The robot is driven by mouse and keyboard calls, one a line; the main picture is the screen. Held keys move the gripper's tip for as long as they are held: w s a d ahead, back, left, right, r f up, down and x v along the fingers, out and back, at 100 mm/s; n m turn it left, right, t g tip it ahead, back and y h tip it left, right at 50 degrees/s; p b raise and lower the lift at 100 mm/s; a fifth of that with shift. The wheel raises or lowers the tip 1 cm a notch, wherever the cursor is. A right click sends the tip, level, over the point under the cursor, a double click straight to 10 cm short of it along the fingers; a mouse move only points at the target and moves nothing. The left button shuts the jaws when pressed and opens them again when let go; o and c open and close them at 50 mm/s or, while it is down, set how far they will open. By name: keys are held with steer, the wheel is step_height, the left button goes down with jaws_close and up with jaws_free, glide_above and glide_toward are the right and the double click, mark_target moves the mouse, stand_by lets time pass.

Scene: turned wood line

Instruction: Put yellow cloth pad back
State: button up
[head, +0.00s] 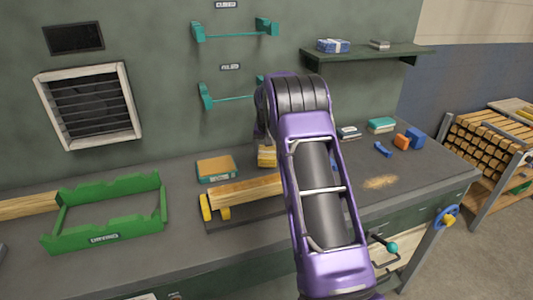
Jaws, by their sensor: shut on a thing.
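A yellow-tan blocky thing (267,156) shows just left of my purple forearm, at the back of the bench. My arm hides its right side, and I cannot tell if it is the yellow cloth pad. An orange-tan pad with a teal edge (217,168) lies on the bench left of it. My arm rises from the bottom, and its dark wrist part shows at the left of the bend. My gripper's fingers are hidden behind the arm, so I cannot see what they hold.
A green cradle (106,238) stands at the left of the bench (180,255). A wood piece (243,190) lies on a dark base with yellow wheels. Teal, orange (402,142) and blue (416,138) items lie at the back right. Teal brackets (235,30) and a shelf (365,54) are on the wall.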

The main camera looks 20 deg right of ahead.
mark_target(266, 156)
steer(key=shift+w, duration=0.5)
steer(key=shift+f, duration=0.6)
steer(key=shift+f, duration=0.2)
steer(key=o, duration=1.3)
steer(key=shift+r, duration=0.15)
steer(key=v, duration=1.2)
